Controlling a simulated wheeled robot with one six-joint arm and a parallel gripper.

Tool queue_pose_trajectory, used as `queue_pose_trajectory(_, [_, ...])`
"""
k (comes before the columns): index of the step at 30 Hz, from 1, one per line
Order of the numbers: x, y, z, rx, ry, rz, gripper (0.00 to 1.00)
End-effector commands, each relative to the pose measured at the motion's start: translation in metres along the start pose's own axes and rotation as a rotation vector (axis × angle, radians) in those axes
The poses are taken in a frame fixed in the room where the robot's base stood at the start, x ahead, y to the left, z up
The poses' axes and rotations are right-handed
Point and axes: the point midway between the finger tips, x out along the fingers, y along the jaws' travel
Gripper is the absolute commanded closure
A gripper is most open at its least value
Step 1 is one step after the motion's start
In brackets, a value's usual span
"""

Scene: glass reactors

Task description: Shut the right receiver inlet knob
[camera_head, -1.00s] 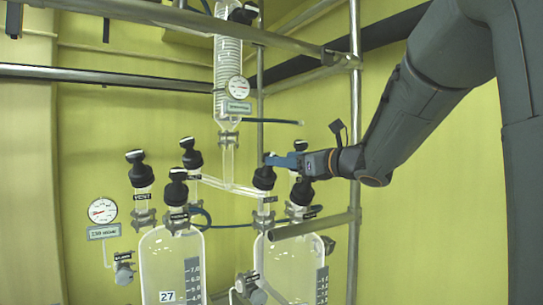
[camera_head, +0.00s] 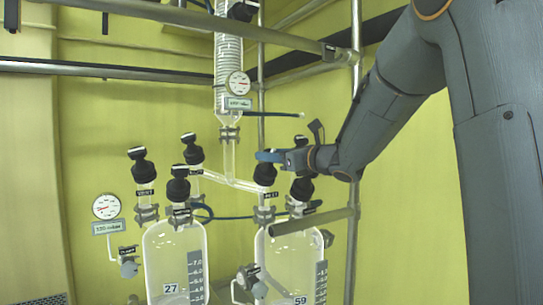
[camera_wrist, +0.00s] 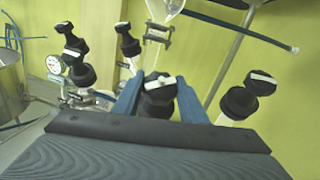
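My gripper (camera_head: 268,156) has blue fingers at the top of this knob. In the wrist view, the knob (camera_wrist: 158,97) with a white bar on its top stands between the two fingers (camera_wrist: 160,90), one on each side. The fingers are apart and very close to its sides; contact is hard to tell. The receiver's other knob (camera_head: 302,188) is just right of and below my gripper.
The left receiver (camera_head: 174,260) carries several black knobs, one of them a front knob (camera_head: 178,184). A glass condenser column (camera_head: 228,75) with a gauge stands behind. A metal rail (camera_head: 310,222) crosses in front of the right receiver.

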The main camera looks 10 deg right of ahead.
Motion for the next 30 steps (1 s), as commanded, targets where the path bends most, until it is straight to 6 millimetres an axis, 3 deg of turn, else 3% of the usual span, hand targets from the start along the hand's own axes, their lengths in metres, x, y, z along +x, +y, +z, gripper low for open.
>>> queue_pose_trajectory(13, [0.0018,0.0007,-0.0016,0.023,-0.001,-0.049,0.84])
queue_pose_trajectory(30, [0.0027,0.0009,-0.0014,0.145,-0.007,-0.269,0.84])
